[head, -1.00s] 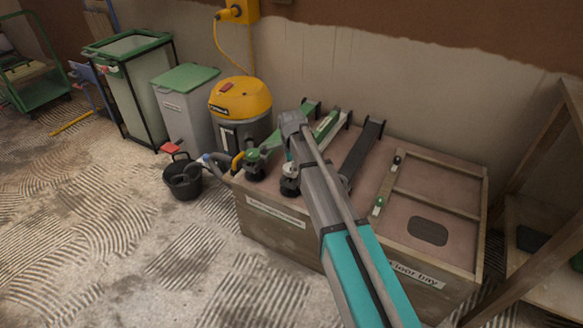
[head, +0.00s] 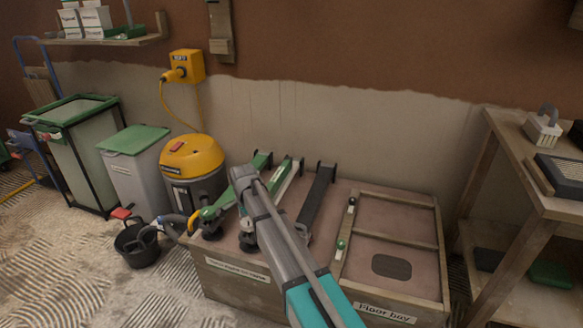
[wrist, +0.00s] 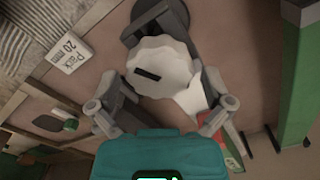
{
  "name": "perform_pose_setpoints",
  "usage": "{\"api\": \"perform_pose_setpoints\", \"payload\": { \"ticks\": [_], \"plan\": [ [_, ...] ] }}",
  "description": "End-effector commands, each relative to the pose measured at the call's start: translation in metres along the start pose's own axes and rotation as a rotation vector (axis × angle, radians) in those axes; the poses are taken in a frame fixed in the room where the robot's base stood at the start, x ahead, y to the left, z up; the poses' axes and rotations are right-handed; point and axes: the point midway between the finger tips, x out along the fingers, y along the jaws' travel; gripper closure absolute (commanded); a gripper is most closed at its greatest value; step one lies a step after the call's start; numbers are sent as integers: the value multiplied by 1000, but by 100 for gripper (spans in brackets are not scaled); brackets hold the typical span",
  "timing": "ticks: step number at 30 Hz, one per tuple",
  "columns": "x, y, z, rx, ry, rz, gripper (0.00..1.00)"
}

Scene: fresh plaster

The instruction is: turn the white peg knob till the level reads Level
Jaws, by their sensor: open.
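The white peg knob (wrist: 170,62), scalloped with a dark slot-like mark, shows large in the wrist view. It sits between the two fingers of my gripper (wrist: 163,92), which is open; I see no firm grip on it. A pale pointed piece (wrist: 192,98) shows beside the knob's lower right. In the head view my gripper (head: 247,228) is over the front left of the wooden bay, and my arm largely hides the knob. A level reading cannot be made out in either view.
Green (head: 238,192) and black (head: 318,200) beams lie on the wooden bay labelled "Floor bay" (head: 385,312). A framed section with a dark oval pad (head: 391,266) is at right. A yellow vacuum (head: 192,160) and black bucket (head: 137,242) stand left. A wooden shelf (head: 545,200) stands right.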

Motion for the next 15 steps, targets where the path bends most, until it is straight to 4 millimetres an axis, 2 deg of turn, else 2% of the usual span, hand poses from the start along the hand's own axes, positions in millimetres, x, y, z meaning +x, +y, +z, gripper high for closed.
{"api": "perform_pose_setpoints", "payload": {
  "ticks": [15],
  "plan": [
    [0, -1, 0, -350, 0, 0, 0]
  ]
}}
